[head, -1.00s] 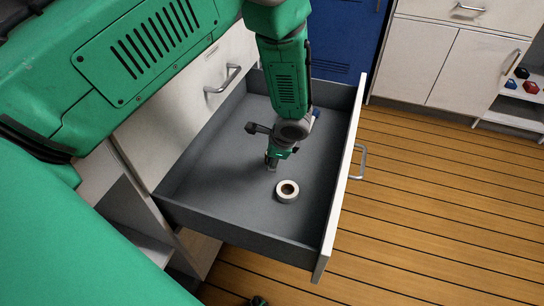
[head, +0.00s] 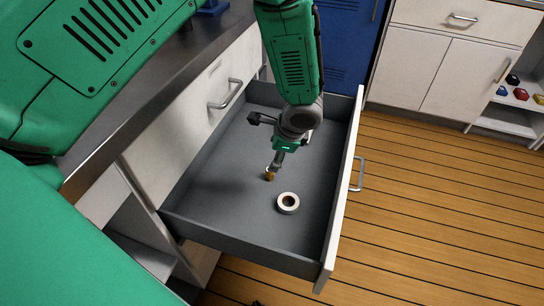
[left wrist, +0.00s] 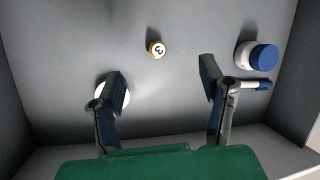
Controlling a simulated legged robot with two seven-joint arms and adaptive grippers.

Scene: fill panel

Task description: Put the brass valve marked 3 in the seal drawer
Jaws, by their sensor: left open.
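The brass valve (head: 269,175) lies in the open grey drawer (head: 215,195), just below my left gripper's fingertips in the head view. In the left wrist view the valve (left wrist: 156,49) shows a white top marked 3 and stands clear of both fingers. My left gripper (head: 276,164) points down into the drawer. In the left wrist view its fingers (left wrist: 161,80) are spread with nothing between them. I cannot read a label on the drawer. My right gripper is not in view.
A white tape-like ring (head: 288,203) lies in the drawer near the valve, partly behind a finger in the left wrist view. A white jar with a blue lid (left wrist: 257,56) is also inside. The drawer's white front (head: 341,195) and a closed drawer's handle (head: 225,94) stand close by.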

